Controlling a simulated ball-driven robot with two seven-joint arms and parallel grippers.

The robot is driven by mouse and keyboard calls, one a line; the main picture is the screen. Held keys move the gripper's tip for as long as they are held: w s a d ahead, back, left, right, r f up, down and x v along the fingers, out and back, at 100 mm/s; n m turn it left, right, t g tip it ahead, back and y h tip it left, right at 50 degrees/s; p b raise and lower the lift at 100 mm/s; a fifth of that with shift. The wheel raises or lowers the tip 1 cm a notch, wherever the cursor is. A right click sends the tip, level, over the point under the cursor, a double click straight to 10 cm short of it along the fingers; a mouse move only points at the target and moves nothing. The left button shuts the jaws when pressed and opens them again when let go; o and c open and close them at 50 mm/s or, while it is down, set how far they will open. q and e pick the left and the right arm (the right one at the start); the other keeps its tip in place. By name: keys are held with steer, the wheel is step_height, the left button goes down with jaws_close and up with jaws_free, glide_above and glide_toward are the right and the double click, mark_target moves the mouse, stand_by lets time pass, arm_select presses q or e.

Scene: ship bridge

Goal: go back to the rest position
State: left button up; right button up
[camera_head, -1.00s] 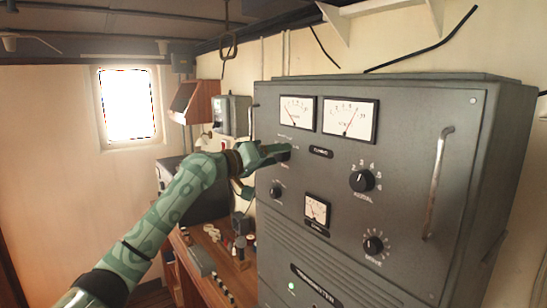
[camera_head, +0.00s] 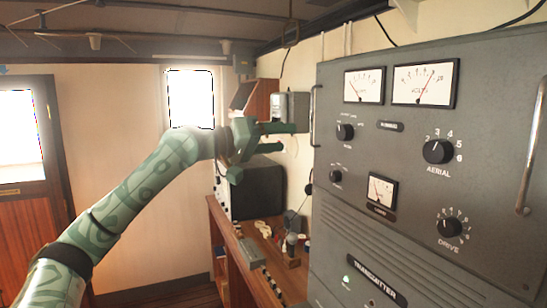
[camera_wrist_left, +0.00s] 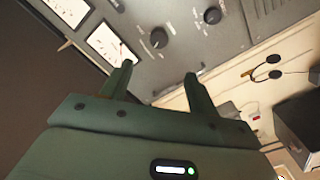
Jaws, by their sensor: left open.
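My left gripper (camera_head: 284,150) is green and sits left of the grey transmitter cabinet (camera_head: 400,210) in the head view, clear of its front panel in the picture. Its two fingers are apart with nothing between them. In the left wrist view the gripper (camera_wrist_left: 160,82) points its spread fingers toward the panel, with its meters and knobs beyond. The upper left knob (camera_head: 345,132), the aerial knob (camera_head: 438,151) and the drive knob (camera_head: 449,228) are uncovered. My right gripper is in neither view.
A wooden desk (camera_head: 222,222) with small items stands left of the cabinet, below my left gripper. A dark box (camera_head: 258,188) stands on it. Metal handles (camera_head: 529,148) stick out from the cabinet front. A bright window (camera_head: 191,98) and a wooden door (camera_head: 30,225) are at the back left.

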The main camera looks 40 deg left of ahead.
arm_select(q)
steer(key=shift+s+a, duration=0.15)
steer(key=shift+s, duration=0.25)
stand_by(0.3)
